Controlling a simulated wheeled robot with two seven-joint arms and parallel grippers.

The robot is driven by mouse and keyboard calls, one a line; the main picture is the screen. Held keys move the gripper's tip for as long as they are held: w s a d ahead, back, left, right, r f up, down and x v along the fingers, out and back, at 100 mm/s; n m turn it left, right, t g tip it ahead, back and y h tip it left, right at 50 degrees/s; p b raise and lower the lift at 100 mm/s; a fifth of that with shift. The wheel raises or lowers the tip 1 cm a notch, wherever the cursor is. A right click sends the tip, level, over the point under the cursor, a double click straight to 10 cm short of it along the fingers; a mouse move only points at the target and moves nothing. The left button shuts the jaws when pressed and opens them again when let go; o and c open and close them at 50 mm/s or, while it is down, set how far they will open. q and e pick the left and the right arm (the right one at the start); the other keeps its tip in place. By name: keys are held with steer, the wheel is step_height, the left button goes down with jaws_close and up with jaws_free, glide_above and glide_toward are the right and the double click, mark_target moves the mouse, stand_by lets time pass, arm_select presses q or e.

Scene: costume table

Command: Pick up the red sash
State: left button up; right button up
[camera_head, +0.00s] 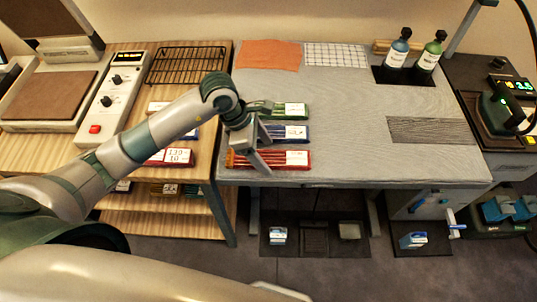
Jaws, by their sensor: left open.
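My left gripper (261,151) is open and points down over the left part of the red and blue sashes. It hides part of their left ends. I cannot tell whether its fingers touch the red sash. My right gripper is not in view.
An orange cloth (268,54) and a checked cloth (335,55) lie at the back. Two bottles (397,50) (430,54) stand on a black mat at the back right. A dark grey patch (430,130) lies at right. The table's middle is clear. A wire rack (186,65) sits on the wooden table.

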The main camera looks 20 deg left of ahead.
arm_select(q)
steer(key=shift+d+f, duration=0.15)
steer(key=shift+f, duration=0.3)
steer(key=c, duration=1.2)
steer(key=shift+r, duration=0.15)
